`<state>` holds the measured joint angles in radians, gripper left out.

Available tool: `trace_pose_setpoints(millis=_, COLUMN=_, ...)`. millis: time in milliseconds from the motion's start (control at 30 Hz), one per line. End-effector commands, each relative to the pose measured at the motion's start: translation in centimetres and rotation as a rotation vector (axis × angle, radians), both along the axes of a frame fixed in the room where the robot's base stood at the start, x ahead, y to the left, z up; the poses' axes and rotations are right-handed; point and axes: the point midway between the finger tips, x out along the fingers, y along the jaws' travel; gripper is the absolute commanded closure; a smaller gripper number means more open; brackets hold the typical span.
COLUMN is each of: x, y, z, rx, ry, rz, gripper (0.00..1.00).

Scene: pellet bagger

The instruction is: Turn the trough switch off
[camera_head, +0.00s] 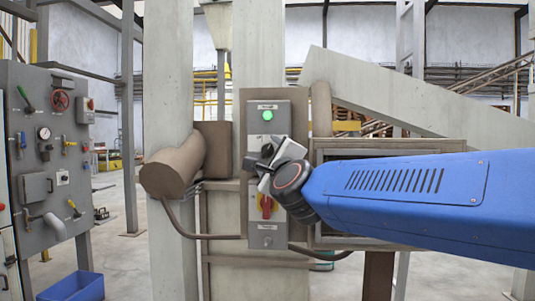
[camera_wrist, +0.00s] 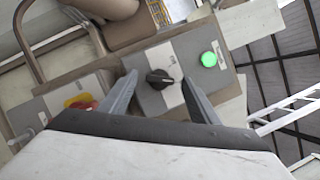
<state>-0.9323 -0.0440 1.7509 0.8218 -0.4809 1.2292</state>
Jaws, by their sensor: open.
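A grey control box (camera_head: 268,118) hangs on a post in the middle of the head view. It carries a lit green lamp (camera_head: 267,115) at the top, also lit in the wrist view (camera_wrist: 208,59). Below the lamp is a black rotary knob (camera_wrist: 159,78) on a pale plate. My gripper (camera_head: 266,165) is in front of the box and hides most of this knob in the head view. In the wrist view my fingers are open, one on each side of the knob, with gaps showing. Contact cannot be seen. The labels are too small to read.
A red and yellow rotary switch (camera_head: 266,205) sits lower on the same box, close below my gripper. A brown cylinder (camera_head: 172,170) juts out left of the box. A grey panel (camera_head: 45,150) with valves and gauges stands at far left. A blue bin (camera_head: 75,287) is below it.

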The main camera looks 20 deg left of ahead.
Motion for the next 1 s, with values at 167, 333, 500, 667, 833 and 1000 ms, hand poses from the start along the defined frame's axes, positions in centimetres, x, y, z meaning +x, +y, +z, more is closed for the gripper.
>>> trace_pose_setpoints(millis=167, x=0.94, y=0.64, z=0.21, rx=0.0, ry=0.0, rz=0.0, gripper=0.44)
trace_pose_setpoints(millis=333, x=1.08, y=0.73, z=0.24, rx=-0.001, ry=0.001, rz=0.0, gripper=0.44)
trace_pose_setpoints(millis=500, x=1.08, y=0.72, z=0.24, rx=0.0, ry=0.0, rz=0.0, gripper=0.49)
trace_pose_setpoints(millis=667, x=1.07, y=0.72, z=0.22, rx=-0.001, ry=0.001, rz=0.0, gripper=0.85)
trace_pose_setpoints(millis=833, x=1.06, y=0.72, z=0.21, rx=-0.004, ry=0.0, rz=0.0, gripper=0.85)
trace_pose_setpoints(millis=1000, x=1.07, y=0.7, z=0.21, rx=-0.027, ry=-0.005, rz=0.001, gripper=0.85)
